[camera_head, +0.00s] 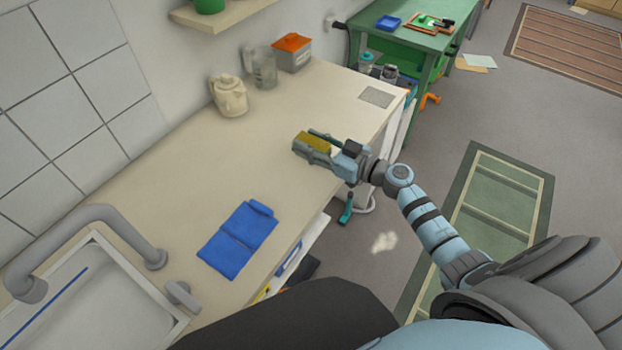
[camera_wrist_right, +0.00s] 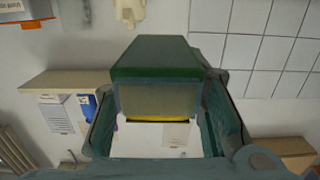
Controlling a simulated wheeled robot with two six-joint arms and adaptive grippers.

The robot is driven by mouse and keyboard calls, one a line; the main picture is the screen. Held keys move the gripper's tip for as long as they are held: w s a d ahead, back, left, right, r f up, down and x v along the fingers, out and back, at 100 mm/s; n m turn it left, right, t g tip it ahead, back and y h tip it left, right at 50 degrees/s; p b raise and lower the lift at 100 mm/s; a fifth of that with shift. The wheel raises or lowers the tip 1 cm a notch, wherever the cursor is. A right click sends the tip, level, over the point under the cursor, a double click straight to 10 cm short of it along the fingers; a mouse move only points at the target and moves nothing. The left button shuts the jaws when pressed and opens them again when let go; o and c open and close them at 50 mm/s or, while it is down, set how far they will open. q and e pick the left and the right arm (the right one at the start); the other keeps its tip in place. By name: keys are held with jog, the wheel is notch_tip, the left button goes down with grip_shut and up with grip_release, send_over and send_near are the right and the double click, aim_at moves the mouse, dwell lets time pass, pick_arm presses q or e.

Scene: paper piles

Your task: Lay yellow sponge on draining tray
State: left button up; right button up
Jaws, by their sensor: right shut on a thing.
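The yellow sponge (camera_head: 312,141) is held between the fingers of my right gripper (camera_head: 318,148) above the counter's right part. In the right wrist view the sponge (camera_wrist_right: 158,105) sits between the two fingers (camera_wrist_right: 158,125), showing a dark green top and a pale yellowish face. My right gripper is shut on it. My left gripper is not in view.
A sink (camera_head: 95,290) with a grey tap (camera_head: 105,220) is at lower left. A cream jug (camera_head: 229,97), a glass pitcher (camera_head: 264,68) and an orange-lidded box (camera_head: 292,52) stand along the wall. A grey square (camera_head: 377,96) lies at the counter's far end. The middle counter is clear.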

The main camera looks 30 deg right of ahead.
aim_at(311, 174)
pick_arm(q)
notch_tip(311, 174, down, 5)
jog(key=b, duration=0.3)
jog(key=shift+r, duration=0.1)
pick_arm(e)
notch_tip(311, 174, down, 8)
jog(key=shift+f, duration=0.25)
jog(key=shift+f, duration=0.15)
jog(key=o, duration=1.2)
jog(key=shift+f+b, duration=0.15)
jog(key=shift+b, duration=0.35)
jog(key=shift+s+d, duration=0.15)
jog(key=shift+s, duration=0.05)
pick_arm(q)
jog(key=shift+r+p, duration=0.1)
jog(key=shift+p, duration=0.4)
pick_arm(e)
jog(key=v, duration=1.4)
jog(key=shift+d+f, duration=0.15)
jog(key=shift+f, duration=0.05)
